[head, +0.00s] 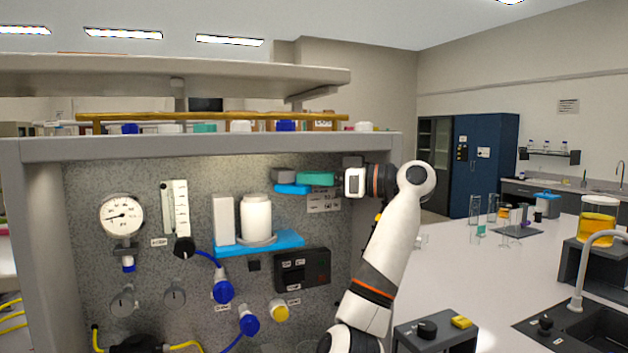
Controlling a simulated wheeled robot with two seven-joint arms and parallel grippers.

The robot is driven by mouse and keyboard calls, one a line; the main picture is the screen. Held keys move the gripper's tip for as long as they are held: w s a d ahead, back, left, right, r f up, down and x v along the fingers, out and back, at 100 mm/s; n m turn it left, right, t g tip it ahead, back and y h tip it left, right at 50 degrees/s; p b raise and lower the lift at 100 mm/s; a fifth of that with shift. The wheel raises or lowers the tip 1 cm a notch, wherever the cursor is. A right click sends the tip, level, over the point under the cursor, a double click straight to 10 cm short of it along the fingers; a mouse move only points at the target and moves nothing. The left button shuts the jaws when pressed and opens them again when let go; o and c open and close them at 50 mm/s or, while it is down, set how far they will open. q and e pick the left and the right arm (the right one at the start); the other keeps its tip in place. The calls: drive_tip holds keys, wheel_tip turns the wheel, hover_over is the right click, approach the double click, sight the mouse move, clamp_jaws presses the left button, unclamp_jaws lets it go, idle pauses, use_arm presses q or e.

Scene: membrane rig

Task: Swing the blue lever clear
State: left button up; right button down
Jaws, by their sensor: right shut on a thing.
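The blue lever (290,189) shows as a short flat blue bar high on the speckled grey panel, just below a small grey block (283,175). My right gripper (314,179) reaches in from the right at the lever's right end, with a teal part in front of its white body. It is shut on the lever; the contact itself is partly hidden. My left gripper is not in view.
Below the lever, a blue shelf (282,243) holds a white canister (256,217) and a white box (223,220). A black box (302,270) is lower right. A gauge (122,216) and a flow tube (175,208) are left. A brass rail (215,116) runs above.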

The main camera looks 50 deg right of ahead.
drive_tip(key=c, duration=1.3)
unclamp_jaws()
drive_tip(key=shift+w, duration=0.2)
drive_tip(key=shift+o, duration=0.2)
drive_tip(key=shift+s, duration=0.1)
drive_tip(key=shift+a, duration=0.1)
